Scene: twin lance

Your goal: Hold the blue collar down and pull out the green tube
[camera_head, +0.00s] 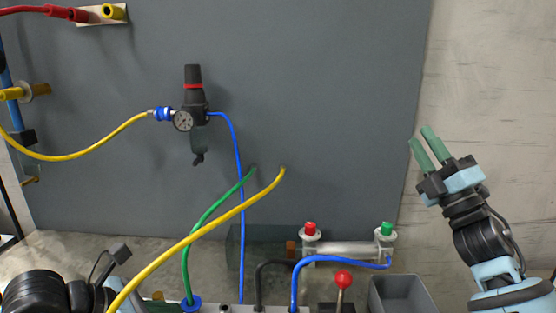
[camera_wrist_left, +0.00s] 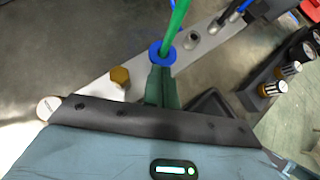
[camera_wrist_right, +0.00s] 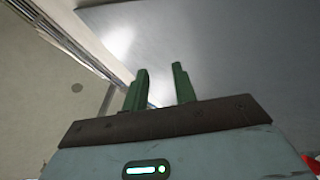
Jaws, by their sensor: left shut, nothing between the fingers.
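The green tube (camera_head: 207,213) rises from the blue collar (camera_head: 191,303) at the bottom of the head view and curves up to a free-looking end. In the left wrist view the green tube (camera_wrist_left: 179,18) stands in the blue collar (camera_wrist_left: 156,56) on the pale metal block. My left gripper (camera_wrist_left: 161,68) is shut and empty, its tips right at the collar's near edge; I cannot tell whether they press on it. My right gripper (camera_head: 420,137) is open and empty, raised at the right, far from the tube. It also shows in the right wrist view (camera_wrist_right: 159,70).
A yellow tube (camera_head: 205,229) crosses in front of the green one. A black regulator (camera_head: 194,100) with a blue tube (camera_head: 236,150) is on the grey panel. A cylinder (camera_head: 345,249), a red-knobbed lever (camera_head: 343,280) and a grey bin (camera_head: 402,294) stand at lower right.

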